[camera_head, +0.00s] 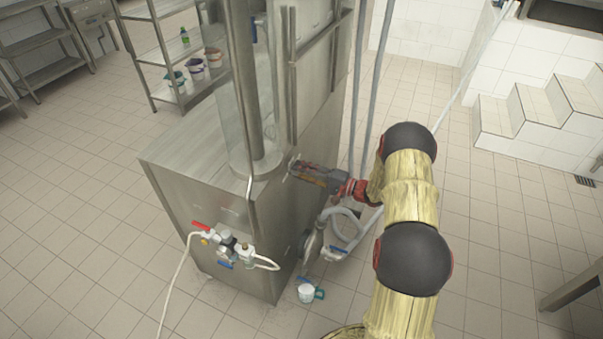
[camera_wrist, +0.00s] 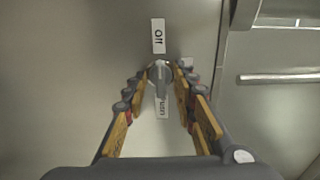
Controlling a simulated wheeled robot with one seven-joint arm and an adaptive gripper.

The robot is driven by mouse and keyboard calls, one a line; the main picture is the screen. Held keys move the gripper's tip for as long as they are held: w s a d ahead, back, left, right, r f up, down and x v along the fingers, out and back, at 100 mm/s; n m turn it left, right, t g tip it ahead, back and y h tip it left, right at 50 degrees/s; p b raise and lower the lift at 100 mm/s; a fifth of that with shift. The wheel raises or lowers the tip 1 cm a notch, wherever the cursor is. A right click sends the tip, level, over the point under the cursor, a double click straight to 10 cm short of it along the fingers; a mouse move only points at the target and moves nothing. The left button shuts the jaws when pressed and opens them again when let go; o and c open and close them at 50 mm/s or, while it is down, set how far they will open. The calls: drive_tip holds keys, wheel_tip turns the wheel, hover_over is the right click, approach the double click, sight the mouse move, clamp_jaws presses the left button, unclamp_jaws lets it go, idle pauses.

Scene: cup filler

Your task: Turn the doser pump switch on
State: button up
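The doser pump switch, a grey rotary knob (camera_wrist: 158,80), is on a metal panel in the wrist view. A white label (camera_wrist: 158,36) reading "Off" is above the knob, and another label (camera_wrist: 162,103), partly covered by the knob, is below it. The knob's handle points roughly up and down in this view. My gripper (camera_wrist: 161,76) is open, with one finger on each side of the knob and visible gaps between. In the head view my gripper (camera_head: 311,172) is at the right side of the steel machine (camera_head: 185,178); the switch is hidden there.
A valve group with a red handle (camera_head: 202,225) and a hose is on the machine's front. Pipes and a pump (camera_head: 312,245) are below my gripper. A white cup (camera_head: 307,292) is near the machine's base. A metal bar (camera_wrist: 280,78) is on the right in the wrist view.

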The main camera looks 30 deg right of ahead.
clamp_jaws()
idle(0.6)
